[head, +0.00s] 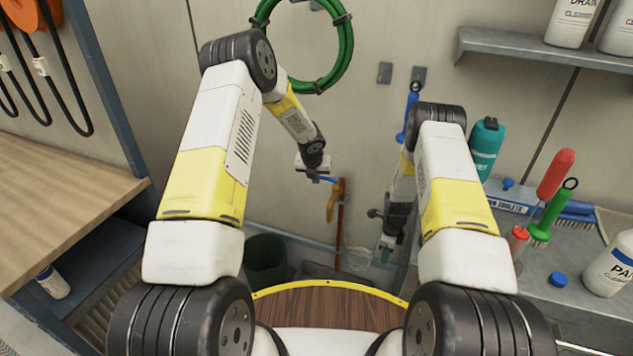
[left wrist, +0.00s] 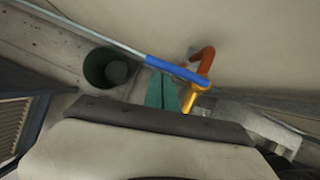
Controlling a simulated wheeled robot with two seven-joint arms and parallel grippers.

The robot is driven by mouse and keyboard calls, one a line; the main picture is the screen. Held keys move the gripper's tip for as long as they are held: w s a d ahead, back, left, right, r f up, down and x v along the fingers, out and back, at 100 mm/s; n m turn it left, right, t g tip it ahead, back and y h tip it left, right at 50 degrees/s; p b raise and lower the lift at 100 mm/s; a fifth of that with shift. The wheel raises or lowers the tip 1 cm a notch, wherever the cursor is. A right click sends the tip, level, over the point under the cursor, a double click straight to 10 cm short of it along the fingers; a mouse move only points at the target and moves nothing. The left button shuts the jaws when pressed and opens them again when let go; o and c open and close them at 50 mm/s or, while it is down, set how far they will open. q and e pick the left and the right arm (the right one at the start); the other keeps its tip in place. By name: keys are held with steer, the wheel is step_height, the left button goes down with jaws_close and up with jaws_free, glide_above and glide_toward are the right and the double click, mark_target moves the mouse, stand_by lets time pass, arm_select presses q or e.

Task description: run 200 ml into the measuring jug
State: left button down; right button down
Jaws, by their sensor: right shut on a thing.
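The tap (head: 331,205) has a brass body, an orange-brown pipe and a blue lever (head: 329,180). The lever lies across the left wrist view (left wrist: 176,68), with the brass spout (left wrist: 195,99) below it. My left gripper (head: 316,179) is at the lever; its teal fingers (left wrist: 163,92) look shut together with their tips against or just beside the lever. The clear measuring jug (head: 358,259) is low by the wall, below and right of the spout in the head view. My right gripper (head: 385,249) is shut on it. I see no water stream; the jug's level is unreadable.
A dark green bucket (head: 266,258) stands left of the tap and shows in the left wrist view (left wrist: 108,68). A grey bench (head: 572,262) with brushes and bottles is at the right. A wooden worktop (head: 60,200) is at the left. A green hose (head: 345,50) hangs above.

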arm_select(q)
steer(key=shift+w+a, duration=0.1)
steer(key=shift+w, duration=0.3)
stand_by(0.3)
